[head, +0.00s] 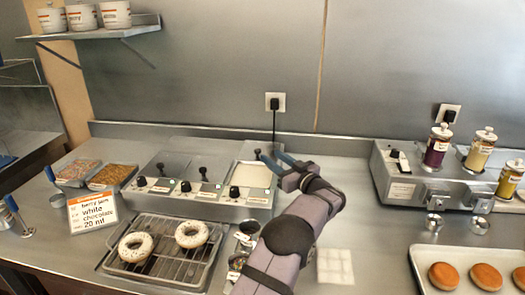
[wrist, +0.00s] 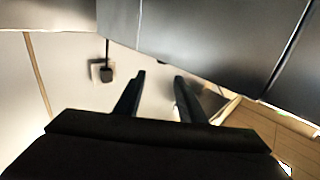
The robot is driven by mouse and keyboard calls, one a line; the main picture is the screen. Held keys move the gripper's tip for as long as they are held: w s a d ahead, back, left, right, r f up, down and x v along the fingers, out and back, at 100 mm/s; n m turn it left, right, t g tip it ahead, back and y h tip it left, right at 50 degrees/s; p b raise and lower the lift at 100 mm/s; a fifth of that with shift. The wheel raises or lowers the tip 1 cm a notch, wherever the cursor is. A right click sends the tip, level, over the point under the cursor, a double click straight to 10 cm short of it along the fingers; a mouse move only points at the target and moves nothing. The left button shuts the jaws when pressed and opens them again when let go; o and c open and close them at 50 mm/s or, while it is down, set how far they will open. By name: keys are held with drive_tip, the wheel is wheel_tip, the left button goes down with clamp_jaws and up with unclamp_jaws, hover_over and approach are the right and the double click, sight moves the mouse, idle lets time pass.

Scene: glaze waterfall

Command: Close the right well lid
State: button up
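The glaze warmer (head: 205,198) stands at the back of the counter with three wells in a row. Its right well (head: 252,177) is uncovered and shows a cream-coloured surface. A grey panel, apparently its raised lid (head: 250,149), stands behind that well. The left lid (head: 160,166) and middle lid (head: 205,170) look closed, each with a dark knob. My gripper (head: 270,157) is above the back right of the warmer, beside the raised panel. In the wrist view my gripper (wrist: 160,80) has its fingers apart with nothing between them. Whether it touches the lid cannot be told.
A wire rack (head: 165,255) with two white-glazed doughnuts stands in front of the warmer. A sign (head: 92,217) and topping trays (head: 110,176) are at left. A pump dispenser unit (head: 405,180) and a bun tray (head: 425,268) are at right. A cord and wall socket (head: 275,101) are behind.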

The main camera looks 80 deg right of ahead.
sight(259, 151)
drive_tip(key=shift+s+a+f, duration=0.1)
drive_tip(key=shift+a+f, duration=0.2)
drive_tip(key=shift+f, duration=0.15)
drive_tip(key=shift+p+x, duration=1.15)
drive_tip(key=shift+p, duration=0.1)
drive_tip(key=shift+p+x, duration=0.55)
drive_tip(key=shift+x, duration=2)
clamp_jaws()
